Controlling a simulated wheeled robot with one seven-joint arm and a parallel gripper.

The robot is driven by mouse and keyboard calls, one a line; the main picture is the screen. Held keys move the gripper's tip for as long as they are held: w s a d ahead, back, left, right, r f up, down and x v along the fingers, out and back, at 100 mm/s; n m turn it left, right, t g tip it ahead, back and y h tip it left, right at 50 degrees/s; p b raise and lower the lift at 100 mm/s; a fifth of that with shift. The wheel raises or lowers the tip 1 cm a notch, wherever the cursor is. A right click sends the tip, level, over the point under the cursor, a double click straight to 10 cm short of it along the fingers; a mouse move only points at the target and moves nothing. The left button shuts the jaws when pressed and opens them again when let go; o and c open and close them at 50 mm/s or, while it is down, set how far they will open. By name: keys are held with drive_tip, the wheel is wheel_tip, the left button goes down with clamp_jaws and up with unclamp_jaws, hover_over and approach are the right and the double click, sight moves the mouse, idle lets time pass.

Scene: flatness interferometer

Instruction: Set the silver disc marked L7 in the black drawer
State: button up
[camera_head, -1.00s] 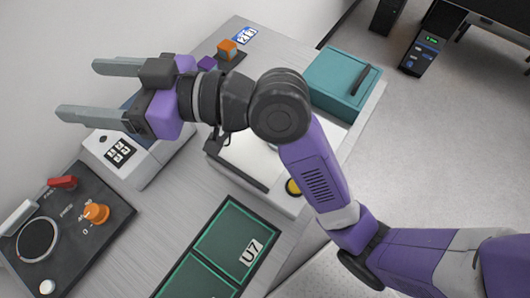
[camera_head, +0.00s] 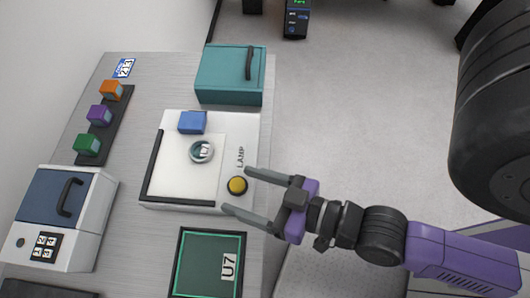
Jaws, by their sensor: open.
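The silver disc marked L7 (camera_head: 201,151) lies on the pale top of a white device marked LAMP (camera_head: 178,127), right of its middle. My gripper (camera_head: 239,192) is open and empty. It comes in from the right, its fingertips on either side of the yellow button (camera_head: 237,186) in the picture, apart from the disc. I cannot tell its height above the bench. No thing in view is clearly a black drawer. A black-edged tray with a green inside and a U7 label (camera_head: 228,266) sits below the device.
A blue block (camera_head: 192,122) stands just above the disc. A teal box with a black handle (camera_head: 228,72) is at the top. Orange, purple and green cubes stand on a black strip (camera_head: 94,153). A white box with a blue lid (camera_head: 88,226) is at lower left.

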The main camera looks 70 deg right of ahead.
drive_tip(key=shift+o, duration=0.2)
drive_tip(key=s+d+n, duration=0.2)
drive_tip(key=s, duration=0.4)
drive_tip(key=shift+d+r, duration=0.25)
drive_tip(key=shift+o, duration=0.2)
drive_tip(key=shift+s+d+r, duration=0.1)
drive_tip(key=shift+s+r, duration=0.05)
drive_tip(key=shift+s, duration=0.05)
drive_tip(key=shift+d, duration=0.1)
